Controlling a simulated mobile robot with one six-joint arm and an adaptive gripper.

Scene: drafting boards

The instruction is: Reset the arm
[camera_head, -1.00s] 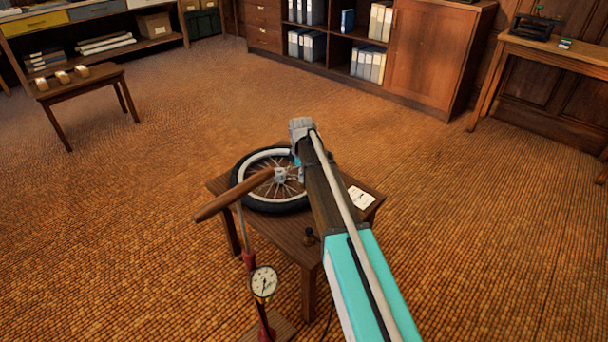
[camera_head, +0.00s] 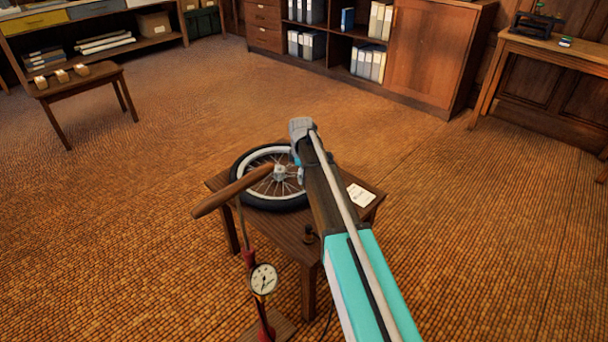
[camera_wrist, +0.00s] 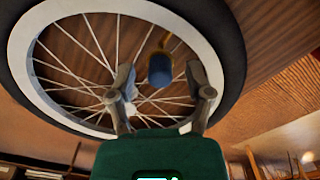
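My arm reaches out over a small wooden table, and its wrist hides my gripper in the head view. In the wrist view my gripper (camera_wrist: 163,80) has its two fingers apart, with a small blue cylinder (camera_wrist: 160,71) showing between them. I see no contact between the fingers and the cylinder. Beyond them is a spoked wheel (camera_wrist: 72,10) with a white rim and black tyre. The wheel also lies on the table in the head view (camera_head: 275,205), partly hidden by my arm and a wooden pump handle (camera_head: 230,193).
The small table (camera_head: 285,232) also bears a white card (camera_head: 361,196) and a small dark knob (camera_head: 308,234). The floor pump's gauge (camera_head: 263,280) stands at its front left. Open carpet surrounds it; a stool-like table (camera_head: 85,80) is at the far left and cabinets (camera_head: 432,50) line the back.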

